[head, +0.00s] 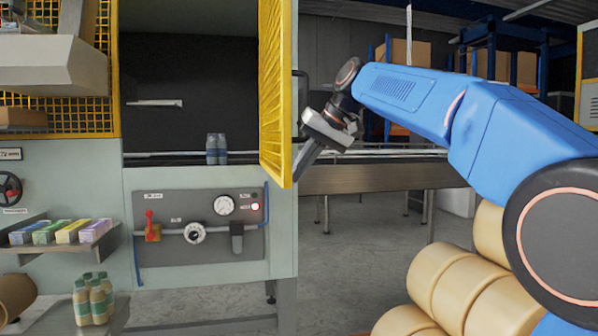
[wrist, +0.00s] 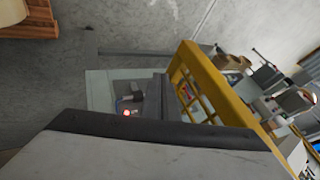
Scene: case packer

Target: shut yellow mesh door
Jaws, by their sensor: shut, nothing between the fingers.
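The yellow mesh door (head: 275,90) stands swung open at the right side of the machine's opening, seen nearly edge-on in the head view. Its yellow frame (wrist: 215,82) and mesh also show in the wrist view, right of centre. My gripper (head: 300,172) is just to the right of the door, on its outer side, near the lower part of the door's edge. The gripper is shut and empty. I cannot tell whether it touches the door.
Inside the opening stand grey bottles (head: 216,149). Below is a control panel (head: 200,228) with a gauge and red lever. A conveyor (head: 380,178) runs behind my arm. Rolls (head: 465,290) are stacked at lower right. A shelf (head: 55,238) with small boxes is at left.

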